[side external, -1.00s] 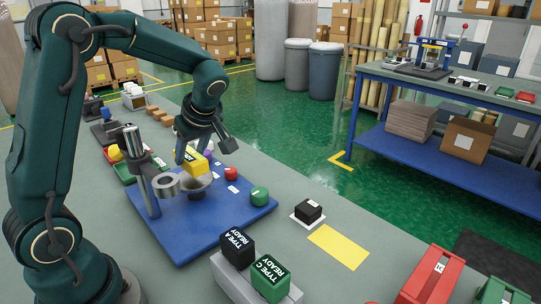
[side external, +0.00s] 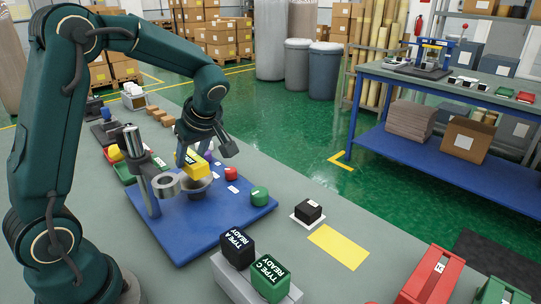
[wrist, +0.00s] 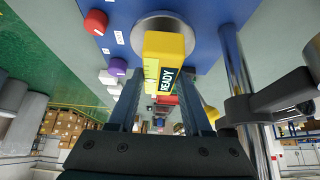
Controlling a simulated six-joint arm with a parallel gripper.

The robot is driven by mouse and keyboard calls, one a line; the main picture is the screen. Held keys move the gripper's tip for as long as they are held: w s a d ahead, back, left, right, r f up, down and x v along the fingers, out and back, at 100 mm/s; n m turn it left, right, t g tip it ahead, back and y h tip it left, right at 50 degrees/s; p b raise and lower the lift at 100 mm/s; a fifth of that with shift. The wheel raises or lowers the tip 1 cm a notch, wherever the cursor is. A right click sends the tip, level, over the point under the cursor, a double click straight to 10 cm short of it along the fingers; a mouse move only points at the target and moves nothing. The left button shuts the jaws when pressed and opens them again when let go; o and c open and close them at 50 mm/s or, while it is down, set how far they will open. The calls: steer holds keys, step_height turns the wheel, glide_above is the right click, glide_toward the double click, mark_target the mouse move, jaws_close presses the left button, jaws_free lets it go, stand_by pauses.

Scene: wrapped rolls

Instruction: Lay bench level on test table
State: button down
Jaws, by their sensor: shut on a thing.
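A yellow block with a dark "READY" label and a marked strip, apparently the bench level (side external: 194,170), is between the fingers of my gripper (side external: 190,155). In the wrist view the fingers are shut on the yellow block (wrist: 163,44). It is over a round grey metal disc (side external: 198,190), probably the test table, on a blue base plate (side external: 232,212). The disc's rim shows behind the block in the wrist view (wrist: 150,20). The block hides part of the disc, and I cannot tell whether they touch.
A metal post with a ring arm (side external: 142,170) stands close to the left of the disc. A red knob (side external: 231,174) and a green knob (side external: 260,196) are to its right. A black block (side external: 308,210) and a yellow floor-like patch (side external: 338,247) lie farther right on the grey bench.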

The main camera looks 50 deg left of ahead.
steer(key=shift+f, duration=1.05)
steer(key=shift+c, duration=1.3)
jaws_free()
steer(key=shift+v, duration=2.6)
steer(key=shift+d, duration=0.1)
